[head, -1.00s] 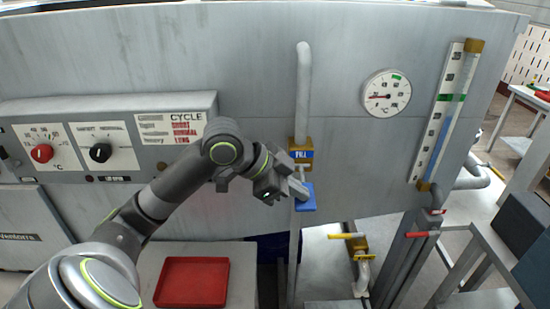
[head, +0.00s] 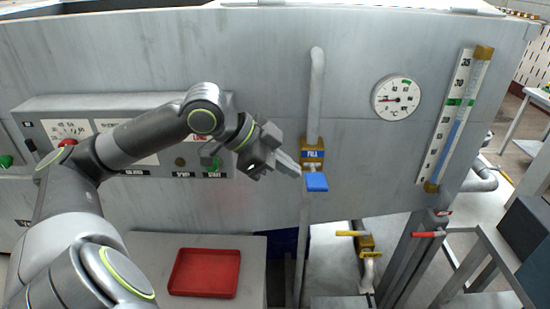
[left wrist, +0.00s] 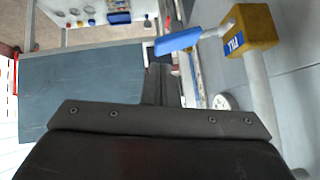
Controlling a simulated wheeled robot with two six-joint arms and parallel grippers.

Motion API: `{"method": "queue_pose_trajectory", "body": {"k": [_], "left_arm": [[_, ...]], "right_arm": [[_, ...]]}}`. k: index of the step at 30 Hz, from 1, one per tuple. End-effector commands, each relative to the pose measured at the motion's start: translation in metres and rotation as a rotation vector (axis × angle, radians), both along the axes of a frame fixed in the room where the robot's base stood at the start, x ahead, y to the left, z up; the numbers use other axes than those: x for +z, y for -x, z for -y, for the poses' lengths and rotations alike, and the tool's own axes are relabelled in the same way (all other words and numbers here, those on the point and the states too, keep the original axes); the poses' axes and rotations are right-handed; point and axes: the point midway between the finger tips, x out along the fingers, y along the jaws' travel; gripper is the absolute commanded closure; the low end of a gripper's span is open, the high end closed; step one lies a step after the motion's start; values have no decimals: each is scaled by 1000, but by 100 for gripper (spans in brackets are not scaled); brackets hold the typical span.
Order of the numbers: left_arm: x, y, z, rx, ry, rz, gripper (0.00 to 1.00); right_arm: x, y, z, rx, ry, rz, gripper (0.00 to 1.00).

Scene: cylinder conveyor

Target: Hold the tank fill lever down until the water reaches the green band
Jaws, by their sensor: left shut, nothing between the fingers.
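The blue fill lever (head: 316,182) sticks out below the brass fill valve (head: 312,157) on the vertical pipe. It also shows in the left wrist view (left wrist: 178,42), beside the brass block (left wrist: 258,28). My left gripper (head: 290,167) is shut and empty. Its tip is just left of the lever and appears apart from it. In the left wrist view the shut fingers (left wrist: 160,85) point toward the lever. The sight gauge (head: 437,160) at right has a green band (head: 460,102). The blue water column (head: 447,146) appears to end a little below that band. My right gripper is not visible.
A round dial (head: 396,98) sits left of the sight gauge. The control panel (head: 100,105) is behind my left arm. A red tray (head: 204,272) lies on a grey stand below. Yellow-handled (head: 350,233) and red-handled (head: 427,234) valves are lower right. A dark box (head: 525,235) stands far right.

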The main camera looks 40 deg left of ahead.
Motion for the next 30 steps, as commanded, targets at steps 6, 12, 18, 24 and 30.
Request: {"method": "queue_pose_trajectory", "body": {"k": [6,12,18,24,30], "left_arm": [[10,9,-7,4,-5,-6,100],[15,15,-12,0,-3,-6,100],[20,19,-15,0,-3,-6,100],[23,21,-15,0,-3,-5,100],[25,22,-15,0,0,-2,100]], "right_arm": [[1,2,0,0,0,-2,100],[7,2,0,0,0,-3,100],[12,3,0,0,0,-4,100],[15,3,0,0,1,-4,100],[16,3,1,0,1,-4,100]]}}
